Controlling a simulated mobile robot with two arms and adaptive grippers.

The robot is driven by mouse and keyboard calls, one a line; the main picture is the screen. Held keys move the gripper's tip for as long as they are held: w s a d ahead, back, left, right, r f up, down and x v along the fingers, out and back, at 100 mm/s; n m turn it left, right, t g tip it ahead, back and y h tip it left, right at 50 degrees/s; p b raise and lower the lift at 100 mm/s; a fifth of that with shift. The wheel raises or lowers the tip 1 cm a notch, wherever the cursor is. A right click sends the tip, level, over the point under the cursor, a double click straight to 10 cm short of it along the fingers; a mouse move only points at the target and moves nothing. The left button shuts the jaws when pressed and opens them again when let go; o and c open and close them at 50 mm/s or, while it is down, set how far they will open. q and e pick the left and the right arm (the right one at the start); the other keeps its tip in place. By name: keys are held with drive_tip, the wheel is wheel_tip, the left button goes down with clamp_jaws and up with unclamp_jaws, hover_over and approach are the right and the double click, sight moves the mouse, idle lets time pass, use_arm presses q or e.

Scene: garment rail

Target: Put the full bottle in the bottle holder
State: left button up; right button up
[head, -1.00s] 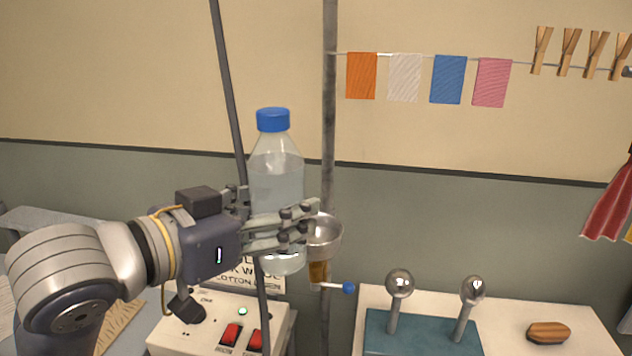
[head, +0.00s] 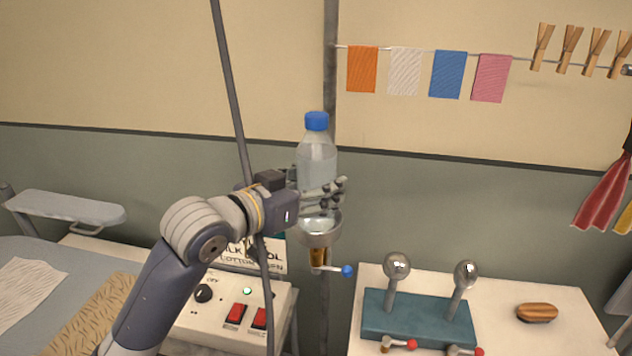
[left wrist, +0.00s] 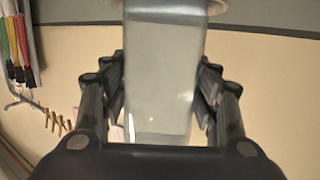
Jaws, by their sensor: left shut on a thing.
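The clear bottle (head: 316,160) with a blue cap stands upright in the head view, with liquid inside. My left gripper (head: 325,195) is shut on its lower body, with fingers on both sides. The bottle holder (head: 319,232), a metal cup on the upright pole, is directly below the bottle. The bottle's base is at the cup's rim in the picture; I cannot tell whether it is inside or just above. The left wrist view shows the bottle (left wrist: 160,75) between the fingers, and part of a round rim at the top edge. My right gripper is not in view.
A blue-knobbed lever (head: 346,271) projects below the holder. A control box with red switches (head: 236,315) is at lower left, and a dark slanted cable or rod (head: 232,90) passes near my arm. A teal block with ball-topped levers (head: 417,318) sits on the right table.

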use_arm(q)
drive_tip(key=shift+f, duration=0.1)
drive_tip(key=shift+f, duration=0.1)
drive_tip(key=shift+f, duration=0.15)
drive_tip(key=o, duration=1.6)
drive_tip(key=shift+s, duration=0.1)
